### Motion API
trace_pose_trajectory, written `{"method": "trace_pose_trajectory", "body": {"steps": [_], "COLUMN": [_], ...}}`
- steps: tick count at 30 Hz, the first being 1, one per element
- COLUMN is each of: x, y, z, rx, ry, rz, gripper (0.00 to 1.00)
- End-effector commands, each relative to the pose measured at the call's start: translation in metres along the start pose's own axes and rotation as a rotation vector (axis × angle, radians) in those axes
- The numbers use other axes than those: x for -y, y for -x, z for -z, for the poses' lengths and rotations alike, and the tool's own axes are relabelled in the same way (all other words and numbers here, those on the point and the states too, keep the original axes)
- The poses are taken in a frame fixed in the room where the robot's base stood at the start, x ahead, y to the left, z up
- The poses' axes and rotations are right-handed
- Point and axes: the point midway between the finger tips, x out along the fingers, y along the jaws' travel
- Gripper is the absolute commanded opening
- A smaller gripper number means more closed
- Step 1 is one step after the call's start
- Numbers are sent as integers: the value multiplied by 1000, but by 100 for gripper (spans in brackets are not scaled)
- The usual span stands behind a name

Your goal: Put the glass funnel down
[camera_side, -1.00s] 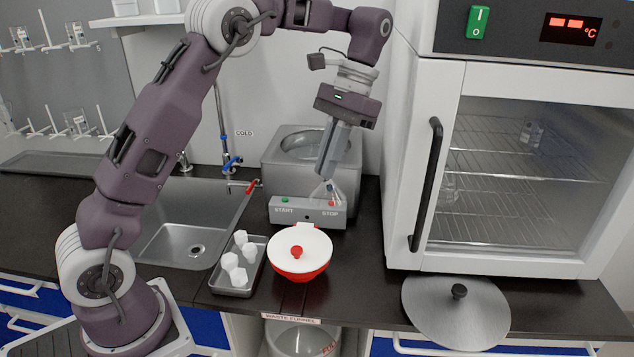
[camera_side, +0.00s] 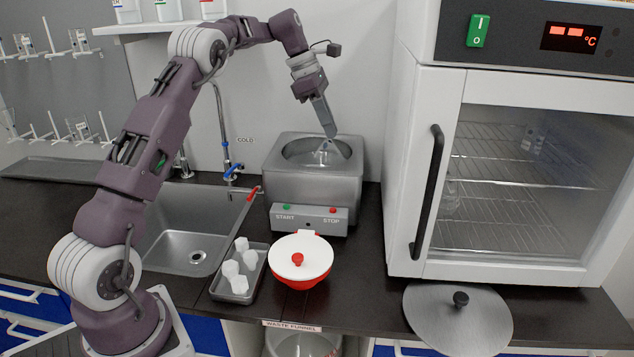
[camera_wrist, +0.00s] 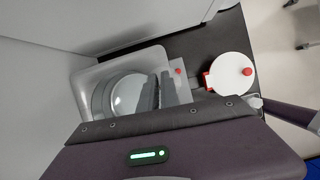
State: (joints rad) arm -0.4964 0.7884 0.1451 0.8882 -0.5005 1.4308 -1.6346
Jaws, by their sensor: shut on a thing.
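The glass funnel (camera_side: 324,148) is small and clear, at the tips of my gripper (camera_side: 331,134). My gripper is shut on it and tilts down over the round opening of the steel bath (camera_side: 275,178). The funnel appears at or just inside the opening; I cannot tell whether it touches the bath. In the wrist view my gripper's fingers (camera_wrist: 160,80) reach over the bath (camera_wrist: 84,82), and the funnel's outline is hard to separate from the round opening behind them.
A control box (camera_side: 309,217) with START and STOP fronts the bath. A white-lidded red waste funnel (camera_side: 312,254) and a tray (camera_side: 228,296) of white pieces stand nearer. The sink (camera_side: 185,235) is left, the oven (camera_side: 416,100) right. A round metal lid (camera_side: 430,318) lies before the oven.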

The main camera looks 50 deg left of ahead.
Motion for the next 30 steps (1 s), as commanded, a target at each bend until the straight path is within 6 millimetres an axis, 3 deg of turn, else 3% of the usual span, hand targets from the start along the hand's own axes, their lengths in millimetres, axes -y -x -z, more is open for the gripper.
{"method": "trace_pose_trajectory", "body": {"steps": [6,14,25,30], "x": [-49,-79,-77,-76], "y": [16,29,-22,-60], "z": [22,39,60,76], "rx": [-4,-5,-7,-8], "ry": [483,799,791,792], "rz": [-204,-334,-324,-323], "gripper": [0,0,0,0]}}
